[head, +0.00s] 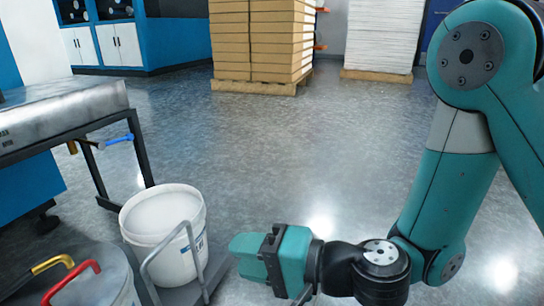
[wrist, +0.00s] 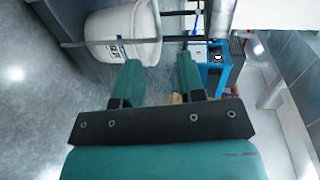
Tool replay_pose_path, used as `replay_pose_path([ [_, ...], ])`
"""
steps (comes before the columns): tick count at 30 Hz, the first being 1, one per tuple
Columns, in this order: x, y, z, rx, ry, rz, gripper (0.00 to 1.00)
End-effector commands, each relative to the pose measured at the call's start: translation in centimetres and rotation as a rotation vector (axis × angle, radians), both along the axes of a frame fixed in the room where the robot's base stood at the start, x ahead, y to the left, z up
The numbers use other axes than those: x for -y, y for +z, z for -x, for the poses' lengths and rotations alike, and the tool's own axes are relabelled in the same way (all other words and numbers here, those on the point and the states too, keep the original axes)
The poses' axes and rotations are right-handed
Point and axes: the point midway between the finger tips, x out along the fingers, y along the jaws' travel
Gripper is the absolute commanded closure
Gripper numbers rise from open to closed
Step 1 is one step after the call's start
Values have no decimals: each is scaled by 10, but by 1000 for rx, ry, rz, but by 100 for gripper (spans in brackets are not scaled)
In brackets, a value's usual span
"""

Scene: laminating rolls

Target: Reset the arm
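My arm is teal and comes in from the right in the head view, bent down at the elbow so its wrist lies low in the picture. My gripper (head: 245,257) is at the bottom middle, pointing left toward a white bucket. In the wrist view my gripper (wrist: 160,78) shows two teal fingers standing apart with nothing between them. The white bucket (wrist: 106,28) is ahead of the fingertips there, and I cannot tell how far off. It also shows in the head view (head: 150,215), on a dark low platform left of my gripper.
A grey metal rail (head: 158,262) stands by the bucket. A drum (head: 105,290) with red and yellow handles is at the lower left. A metal-topped table (head: 70,110) is at left. Stacked boxes on a pallet (head: 255,87) stand at the back. The middle floor is clear.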

Motion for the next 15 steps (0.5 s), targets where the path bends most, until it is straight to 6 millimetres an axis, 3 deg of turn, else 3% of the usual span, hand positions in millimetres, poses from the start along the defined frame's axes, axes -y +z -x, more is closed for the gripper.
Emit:
replay_pose_path([
  [1, 0, 28, 4, 37, 39, 6, 63],
  [5, 5, 98, 26, 176, 216, 77, 63],
  [8, 19, 150, 45, 291, 372, 194, 63],
  [15, 87, 242, 69, 429, 620, 585, 63],
])
